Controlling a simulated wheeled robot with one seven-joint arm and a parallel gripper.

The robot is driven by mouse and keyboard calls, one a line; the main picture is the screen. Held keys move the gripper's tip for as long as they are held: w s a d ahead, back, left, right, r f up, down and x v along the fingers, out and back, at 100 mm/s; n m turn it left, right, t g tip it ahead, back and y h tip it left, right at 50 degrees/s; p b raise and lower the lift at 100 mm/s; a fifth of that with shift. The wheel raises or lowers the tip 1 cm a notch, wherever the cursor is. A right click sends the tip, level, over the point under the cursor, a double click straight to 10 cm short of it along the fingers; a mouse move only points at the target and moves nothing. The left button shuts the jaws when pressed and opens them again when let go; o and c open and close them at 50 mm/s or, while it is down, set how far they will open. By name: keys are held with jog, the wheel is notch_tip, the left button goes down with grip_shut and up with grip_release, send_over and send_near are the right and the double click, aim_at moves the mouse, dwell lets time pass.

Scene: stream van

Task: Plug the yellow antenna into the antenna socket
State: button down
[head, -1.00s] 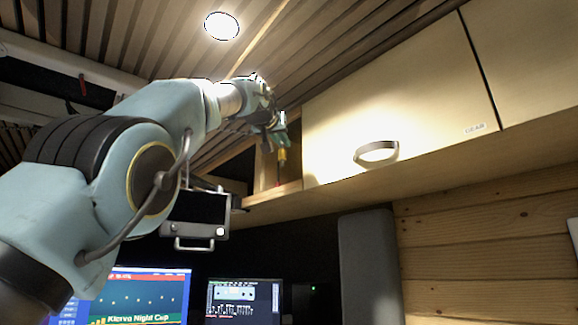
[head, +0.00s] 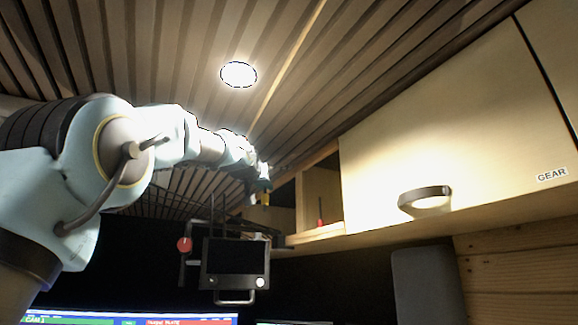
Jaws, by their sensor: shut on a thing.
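My gripper (head: 259,187) is at the end of my raised arm, up under the ceiling slats and left of the open shelf. It is shut on the yellow antenna (head: 266,199). Only a short yellow piece of the antenna shows below the fingers; the rest is hidden by the gripper. The gripper is small and far off in this view. I cannot make out the antenna socket.
A dark box with a handle and a screen (head: 235,264) hangs below the gripper, with a red knob (head: 184,244) at its left. A thin red object (head: 320,218) stands in the open shelf (head: 318,236). The closed GEAR cabinet (head: 440,140) is at right.

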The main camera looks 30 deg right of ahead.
jog(key=shift+w+a+t+p, duration=0.3)
jog(key=shift+w+a, duration=0.2)
jog(key=shift+w, duration=0.35)
jog(key=shift+f, duration=0.1)
jog(key=shift+f+b, duration=2.3)
jog(key=shift+f+b, duration=1.35)
jog(key=shift+f, duration=0.1)
jog(key=c, duration=0.9)
grip_release()
jog(key=b+v, duration=0.5)
jog(key=v, duration=0.5)
jog(key=shift+s+a+r, duration=0.15)
jog(key=shift+s+a, duration=0.1)
jog(key=shift+s, duration=0.05)
